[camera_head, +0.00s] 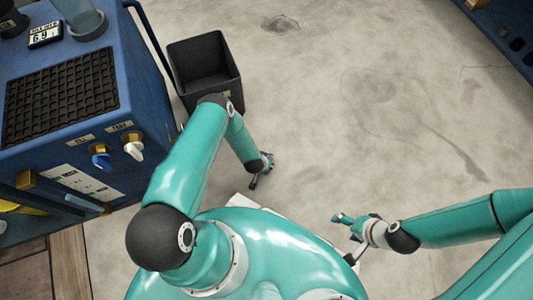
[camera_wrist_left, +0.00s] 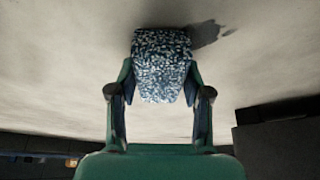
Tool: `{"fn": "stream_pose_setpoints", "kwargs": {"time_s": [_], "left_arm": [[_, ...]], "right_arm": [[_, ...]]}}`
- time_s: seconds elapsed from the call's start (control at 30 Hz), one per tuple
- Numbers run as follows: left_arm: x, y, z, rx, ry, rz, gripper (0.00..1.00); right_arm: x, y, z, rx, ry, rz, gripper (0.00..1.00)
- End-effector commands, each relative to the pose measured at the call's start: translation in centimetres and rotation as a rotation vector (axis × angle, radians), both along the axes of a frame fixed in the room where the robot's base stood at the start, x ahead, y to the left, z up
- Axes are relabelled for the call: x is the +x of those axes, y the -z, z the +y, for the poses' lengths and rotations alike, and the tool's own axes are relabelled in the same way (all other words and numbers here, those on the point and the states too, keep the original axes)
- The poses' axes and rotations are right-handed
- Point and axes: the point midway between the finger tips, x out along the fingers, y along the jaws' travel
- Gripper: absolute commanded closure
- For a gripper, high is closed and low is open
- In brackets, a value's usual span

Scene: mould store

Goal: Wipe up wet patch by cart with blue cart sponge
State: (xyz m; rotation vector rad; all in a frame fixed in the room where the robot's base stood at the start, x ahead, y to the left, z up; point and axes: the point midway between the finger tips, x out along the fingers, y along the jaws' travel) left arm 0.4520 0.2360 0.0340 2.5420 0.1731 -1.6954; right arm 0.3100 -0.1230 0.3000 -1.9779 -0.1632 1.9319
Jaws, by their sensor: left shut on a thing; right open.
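A blue-and-white speckled sponge (camera_wrist_left: 162,62) sits between the fingers of my left gripper (camera_wrist_left: 160,95) in the left wrist view. The left gripper is shut on it, and the floor lies behind it. A small dark wet-looking patch (camera_wrist_left: 207,36) shows on the floor just right of the sponge's far end. In the head view my left gripper (camera_head: 261,176) is low, right of the cart (camera_head: 95,110); the sponge cannot be made out there. A broad faint stain (camera_head: 385,110) with a dark streak lies right of it. My right gripper (camera_head: 346,236) is open and empty.
A black bin (camera_head: 205,72) stands beside the blue cart. A dark mark (camera_head: 280,23) lies on the floor beyond it. A blue unit (camera_head: 505,35) stands at the top right. The middle of the concrete floor is clear of objects.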

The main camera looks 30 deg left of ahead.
Motion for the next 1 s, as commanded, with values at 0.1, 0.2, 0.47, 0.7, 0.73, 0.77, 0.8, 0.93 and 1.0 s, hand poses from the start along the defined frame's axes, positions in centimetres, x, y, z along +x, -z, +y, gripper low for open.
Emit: {"fn": "stream_pose_setpoints", "kwargs": {"time_s": [0.1,0.2,0.47,0.7,0.73,0.77,0.8,0.93,1.0], "left_arm": [[0.1,-1.6,0.0,0.0,0.001,0.0,0.91],[0.1,-2.4,-0.1,0.0,0.004,0.001,0.91],[0.2,-4.8,-0.2,0.0,0.006,0.0,0.91],[0.2,-6.8,-0.3,0.001,0.007,0.0,0.91],[0.2,-6.9,-0.3,0.0,0.009,0.0,0.91],[0.2,-7.1,-0.3,0.0,0.009,0.0,0.91],[0.2,-7.2,-0.3,0.0,0.009,0.0,0.91],[0.3,-7.2,-0.4,0.001,0.009,0.0,0.91],[0.3,-7.1,-0.4,0.001,0.01,0.001,0.91]], "right_arm": [[0.0,-1.4,0.0,0.0,-0.001,0.0,0.26],[0.0,-2.1,0.0,0.0,-0.001,0.0,0.26],[0.0,-3.9,0.0,0.0,-0.001,0.0,0.26],[0.0,-5.4,0.0,0.0,-0.001,0.0,0.26],[0.0,-5.5,0.0,0.0,-0.001,0.0,0.26],[0.0,-5.6,0.0,0.0,-0.001,0.0,0.26],[0.0,-5.6,0.0,0.0,-0.001,0.0,0.26],[0.0,-5.6,0.0,0.0,-0.001,0.0,0.26],[0.0,-5.6,0.0,0.0,0.0,0.0,0.26]]}}
